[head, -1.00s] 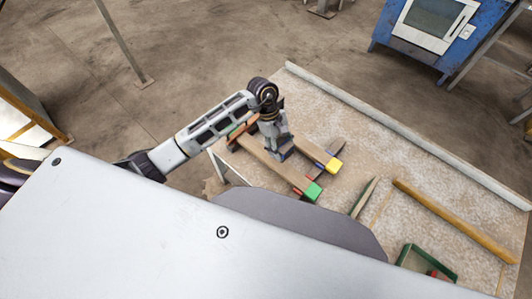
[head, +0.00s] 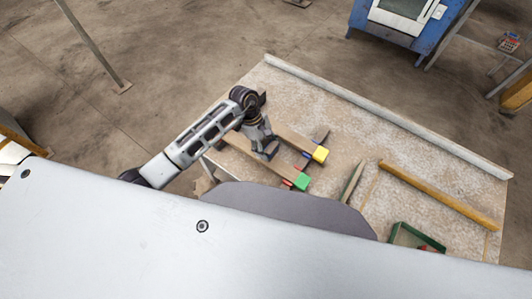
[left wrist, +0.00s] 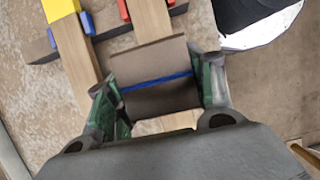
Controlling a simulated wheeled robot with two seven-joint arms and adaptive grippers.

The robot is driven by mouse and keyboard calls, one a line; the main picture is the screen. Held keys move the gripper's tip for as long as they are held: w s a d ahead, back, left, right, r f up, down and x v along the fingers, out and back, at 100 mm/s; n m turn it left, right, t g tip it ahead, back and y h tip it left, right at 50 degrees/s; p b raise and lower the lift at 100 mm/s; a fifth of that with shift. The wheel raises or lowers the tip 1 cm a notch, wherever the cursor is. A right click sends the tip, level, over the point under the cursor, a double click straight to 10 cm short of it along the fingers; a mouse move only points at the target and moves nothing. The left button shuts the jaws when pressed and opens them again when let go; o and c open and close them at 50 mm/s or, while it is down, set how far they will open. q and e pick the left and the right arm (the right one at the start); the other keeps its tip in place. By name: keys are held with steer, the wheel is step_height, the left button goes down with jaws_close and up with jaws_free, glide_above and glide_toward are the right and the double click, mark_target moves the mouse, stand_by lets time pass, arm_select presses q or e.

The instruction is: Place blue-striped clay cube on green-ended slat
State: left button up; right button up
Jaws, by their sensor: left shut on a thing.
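The clay cube (left wrist: 155,78) is brown with a blue stripe. My left gripper (left wrist: 158,92) is shut on it, one finger on each side. In the head view my left gripper (head: 267,150) is over the slats, and I cannot make out the cube there. The green-ended slat (head: 262,170) has its green end (head: 302,181) toward the front. In the left wrist view a wooden slat (left wrist: 150,18) with red pieces at its sides passes beneath the cube. Whether the cube touches it, I cannot tell.
A yellow-ended slat (head: 295,138) lies beside it; its yellow end shows in the left wrist view (left wrist: 60,9). A dark cross bar (left wrist: 42,48) lies under the slats. A long wooden bar (head: 435,194) and a green open box (head: 415,239) are at right on the table (head: 345,115).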

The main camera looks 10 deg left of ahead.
arm_select(q)
steer(key=shift+f, duration=0.55)
steer(key=shift+f, duration=1.9)
steer(key=shift+f, duration=0.1)
steer(key=o, duration=1)
steer(key=shift+o, duration=0.2)
steer(key=v, duration=1.2)
